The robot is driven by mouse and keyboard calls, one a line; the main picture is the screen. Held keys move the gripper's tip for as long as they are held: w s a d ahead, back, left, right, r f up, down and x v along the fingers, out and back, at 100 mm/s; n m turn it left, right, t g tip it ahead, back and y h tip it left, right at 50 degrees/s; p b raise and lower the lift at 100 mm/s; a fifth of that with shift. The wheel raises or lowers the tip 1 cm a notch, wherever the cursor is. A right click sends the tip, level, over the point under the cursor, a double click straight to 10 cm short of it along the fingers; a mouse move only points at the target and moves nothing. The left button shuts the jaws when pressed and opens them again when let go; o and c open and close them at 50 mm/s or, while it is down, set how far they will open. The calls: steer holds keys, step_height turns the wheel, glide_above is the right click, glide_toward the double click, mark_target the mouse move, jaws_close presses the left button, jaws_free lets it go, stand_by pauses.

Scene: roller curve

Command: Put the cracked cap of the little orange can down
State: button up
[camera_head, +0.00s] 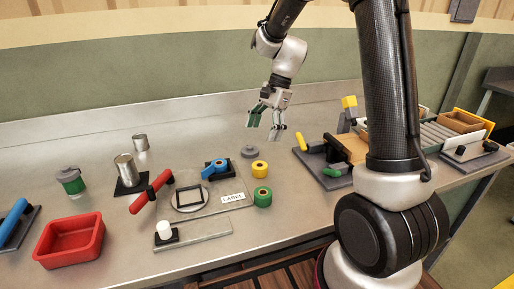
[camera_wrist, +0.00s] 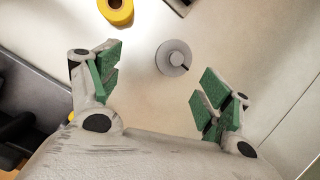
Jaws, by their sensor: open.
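A small grey round cap (camera_head: 250,151) with a raised knob lies on the steel bench, below and slightly left of my gripper (camera_head: 265,125). In the wrist view the cap (camera_wrist: 173,57) lies flat on the bench, with a short dark line running from its knob toward the right edge. My gripper (camera_wrist: 157,78) is open, its green-padded fingers wide apart, empty and clear of the cap. I see no orange can that I can make out. A green can (camera_head: 70,181) with a grey cap stands at the left.
A yellow roll (camera_head: 260,168) and a green roll (camera_head: 263,196) stand near the cap. A label plate (camera_head: 232,198) lies left of them. A red bin (camera_head: 70,239) is at front left. A clamp fixture (camera_head: 325,165) stands to the right. Bench behind the cap is clear.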

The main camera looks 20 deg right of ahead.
mark_target(250, 147)
steer(key=a+f+m, duration=0.1)
steer(key=f, duration=0.1)
steer(key=w+a+f+m, duration=0.1)
steer(key=f+m, duration=0.1)
steer(key=a+f+m, duration=0.1)
steer(key=f, duration=0.1)
steer(key=shift+w+a+m+t+y, duration=0.25)
steer(key=shift+w+m+t+y, duration=0.05)
steer(key=shift+w, duration=0.1)
steer(key=shift+r, duration=0.1)
steer(key=c, duration=0.8)
steer(key=shift+c, duration=0.2)
